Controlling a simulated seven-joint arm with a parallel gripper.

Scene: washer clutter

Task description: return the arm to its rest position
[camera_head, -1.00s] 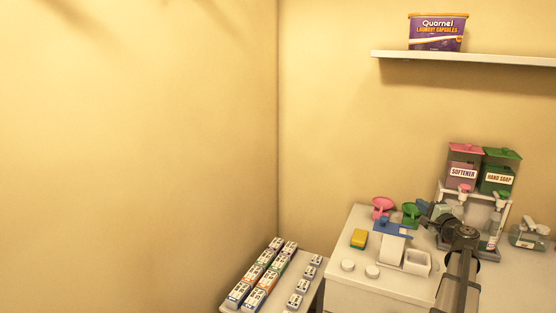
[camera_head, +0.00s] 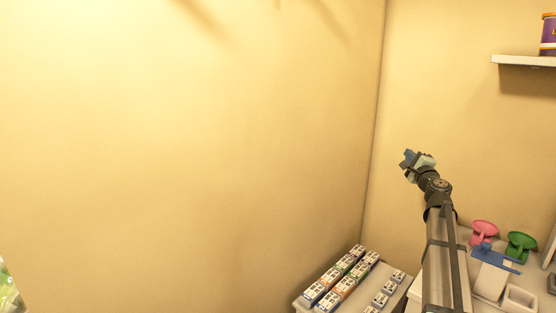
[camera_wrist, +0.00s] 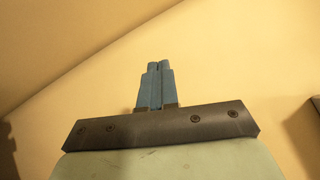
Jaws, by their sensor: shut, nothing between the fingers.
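My gripper (camera_head: 407,160) is raised in front of the bare wall, above and left of the worktop. In the wrist view its two blue fingers (camera_wrist: 155,84) are pressed together with nothing between them. Only plain wall shows beyond the fingertips. My arm stretches up from the bottom edge of the head view and hides part of the worktop's left side.
A low table (camera_head: 390,304) with rows of small boxes (camera_head: 341,279) stands left of my arm. On the worktop right of it are a pink funnel-like item (camera_head: 484,229), a green one (camera_head: 520,243) and a white container (camera_head: 519,298). A shelf (camera_head: 525,61) hangs upper right. The left wall is clear.

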